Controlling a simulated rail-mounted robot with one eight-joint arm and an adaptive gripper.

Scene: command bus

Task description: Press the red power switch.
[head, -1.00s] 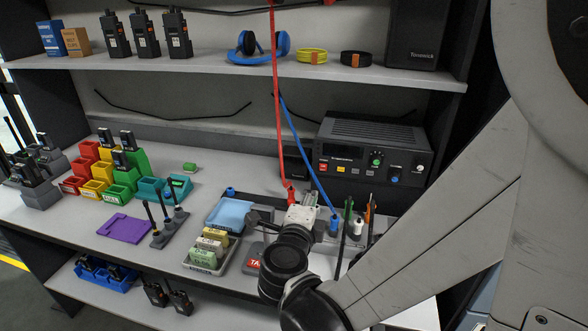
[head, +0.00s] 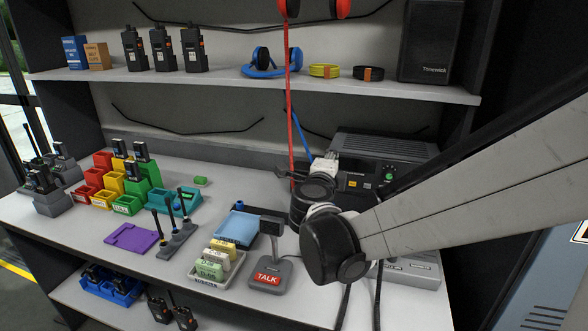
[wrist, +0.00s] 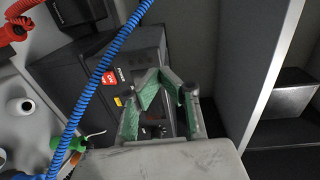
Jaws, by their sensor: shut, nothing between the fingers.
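The red power switch (wrist: 110,77) is on the front panel of the dark radio unit (head: 385,148) on the bench. It shows in the wrist view, just right of the blue coiled cord and left of my fingers. In the head view my gripper (head: 334,160) is in front of the left part of the panel and hides the switch. In the wrist view my gripper (wrist: 160,78) is shut and empty, its green-padded fingers converging over the panel. The fingertips look apart from the switch; I cannot tell their distance to the panel.
A blue coiled cord (wrist: 88,92) crosses the wrist view close to the panel, and a red cord (head: 288,100) hangs beside my gripper. The TALK desk microphone (head: 268,279) and a battery tray (head: 216,283) stand in front. A shelf (head: 200,76) spans above.

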